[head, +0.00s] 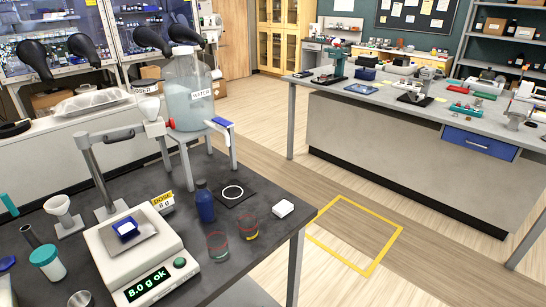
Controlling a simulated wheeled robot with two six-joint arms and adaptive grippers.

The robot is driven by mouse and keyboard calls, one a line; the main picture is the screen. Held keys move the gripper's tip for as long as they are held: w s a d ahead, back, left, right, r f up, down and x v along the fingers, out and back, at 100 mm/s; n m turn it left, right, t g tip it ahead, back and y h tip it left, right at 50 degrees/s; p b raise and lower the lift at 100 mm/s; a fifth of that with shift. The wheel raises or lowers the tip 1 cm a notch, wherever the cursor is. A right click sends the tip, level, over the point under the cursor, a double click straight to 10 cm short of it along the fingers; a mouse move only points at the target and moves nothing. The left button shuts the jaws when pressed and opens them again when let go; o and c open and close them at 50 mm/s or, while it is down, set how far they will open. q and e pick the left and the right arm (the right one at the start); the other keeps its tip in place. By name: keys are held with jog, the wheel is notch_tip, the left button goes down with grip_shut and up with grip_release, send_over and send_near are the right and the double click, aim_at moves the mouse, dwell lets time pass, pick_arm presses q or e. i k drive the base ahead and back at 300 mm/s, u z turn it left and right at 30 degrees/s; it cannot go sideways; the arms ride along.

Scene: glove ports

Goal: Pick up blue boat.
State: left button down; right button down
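A small blue boat (126,230) sits on the square metal pan of a white balance (150,262) on the dark near table. The balance display reads "8.0 g ok". Another blue item (7,263) lies at the left edge of the table, partly cut off by the frame. Neither of my grippers shows in the head view.
A dose sign (163,202), blue bottle (204,203), two glasses (217,246), white block (283,208) and teal-lidded jar (47,263) stand around the balance. A funnel on a stand (64,215) is behind left. The table's right front is clear.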

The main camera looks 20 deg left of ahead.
aim_at(128, 225)
jog(key=u, duration=1.45)
